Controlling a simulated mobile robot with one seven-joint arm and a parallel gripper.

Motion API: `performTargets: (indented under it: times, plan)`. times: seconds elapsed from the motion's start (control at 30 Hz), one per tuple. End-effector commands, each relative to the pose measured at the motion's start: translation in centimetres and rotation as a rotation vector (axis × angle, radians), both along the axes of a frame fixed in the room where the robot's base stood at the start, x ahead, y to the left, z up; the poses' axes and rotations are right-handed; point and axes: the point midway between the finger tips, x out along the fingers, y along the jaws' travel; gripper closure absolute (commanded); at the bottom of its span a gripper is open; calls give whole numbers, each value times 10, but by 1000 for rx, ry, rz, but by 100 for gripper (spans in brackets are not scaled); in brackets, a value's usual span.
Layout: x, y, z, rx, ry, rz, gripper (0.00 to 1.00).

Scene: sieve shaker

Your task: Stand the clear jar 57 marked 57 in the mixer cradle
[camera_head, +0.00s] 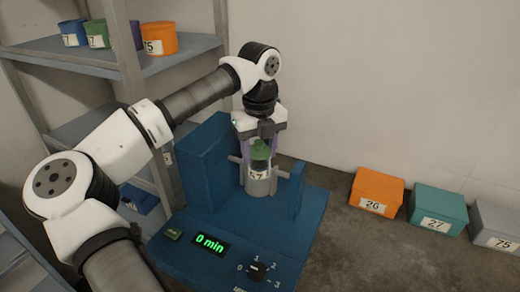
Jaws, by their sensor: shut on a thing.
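The clear jar 57 (259,172) has a green lid and a white label reading 57. It stands upright at the grey mixer cradle (258,187), between the blue uprights of the machine. My gripper (260,145) points down from above and is shut on the jar near its lid. The jar's lower part is hidden by the cradle. I cannot tell whether the jar rests on the cradle's floor.
The blue machine (212,170) has a display (209,243) reading 0 min, a black dial (257,271) and a green button (174,233). An orange box 26 (378,187), a teal box 27 (438,203) and a grey box 75 (497,218) stand right. A shelf (180,62) holds containers.

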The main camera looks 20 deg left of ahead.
Motion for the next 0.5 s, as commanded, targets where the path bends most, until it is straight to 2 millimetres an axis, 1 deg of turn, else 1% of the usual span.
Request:
performTargets:
  times: [0.03, 0.5]
  plan:
    - [0, 4, -1, 3, 1, 10, 89]
    - [-2, 6, -12, 4, 0, 11, 89]
